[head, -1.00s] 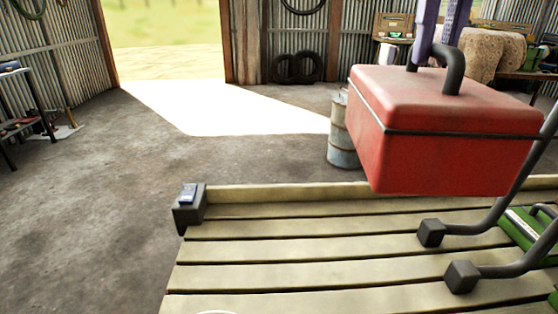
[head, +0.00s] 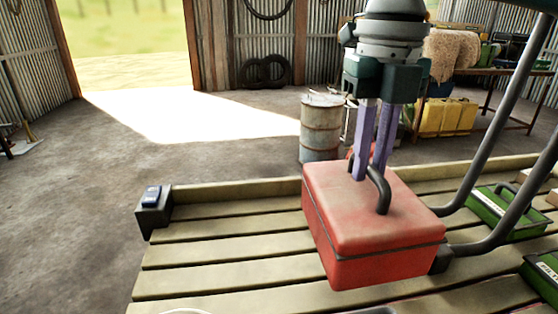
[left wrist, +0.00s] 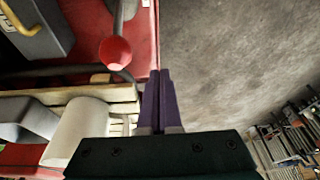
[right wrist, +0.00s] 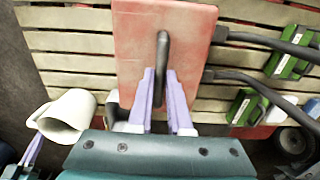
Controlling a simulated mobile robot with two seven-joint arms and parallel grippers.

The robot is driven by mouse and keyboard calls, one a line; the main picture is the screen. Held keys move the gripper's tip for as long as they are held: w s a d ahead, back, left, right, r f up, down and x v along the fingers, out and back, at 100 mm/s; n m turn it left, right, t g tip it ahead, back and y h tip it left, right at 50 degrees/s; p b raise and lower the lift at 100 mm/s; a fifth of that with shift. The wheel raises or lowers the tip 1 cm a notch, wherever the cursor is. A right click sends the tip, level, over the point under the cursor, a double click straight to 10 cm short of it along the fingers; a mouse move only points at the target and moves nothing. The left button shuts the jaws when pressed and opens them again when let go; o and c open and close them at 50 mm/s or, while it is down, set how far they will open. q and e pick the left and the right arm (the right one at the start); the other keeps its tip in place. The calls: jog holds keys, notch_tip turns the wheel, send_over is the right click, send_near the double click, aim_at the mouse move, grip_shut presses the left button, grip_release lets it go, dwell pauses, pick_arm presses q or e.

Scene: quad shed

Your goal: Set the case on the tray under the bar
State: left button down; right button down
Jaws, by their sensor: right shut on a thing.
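The red case (head: 370,225) with a dark handle (head: 381,190) is over the slatted wooden tray (head: 215,228). My right gripper (head: 372,172) is shut on the handle from above; it also shows in the right wrist view (right wrist: 162,115). I cannot tell whether the case's base touches the slats.
Green boxes (head: 505,212) lie on the tray on the right, beyond the bar's legs. A black block with a blue top (head: 152,200) marks the tray's left corner. A rusty drum (head: 320,130) stands behind. A cream jug (right wrist: 65,115) shows in the right wrist view. The tray's left slats are clear.

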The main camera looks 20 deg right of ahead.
aim_at(365, 189)
jog(key=shift+f, duration=1.85)
jog(key=c, duration=1.3)
grip_release()
jog(key=shift+f, duration=0.15)
jog(key=o, duration=0.5)
jog(key=shift+c, duration=0.2)
notch_tip(365, 189, up, 12)
jog(key=shift+r, duration=0.2)
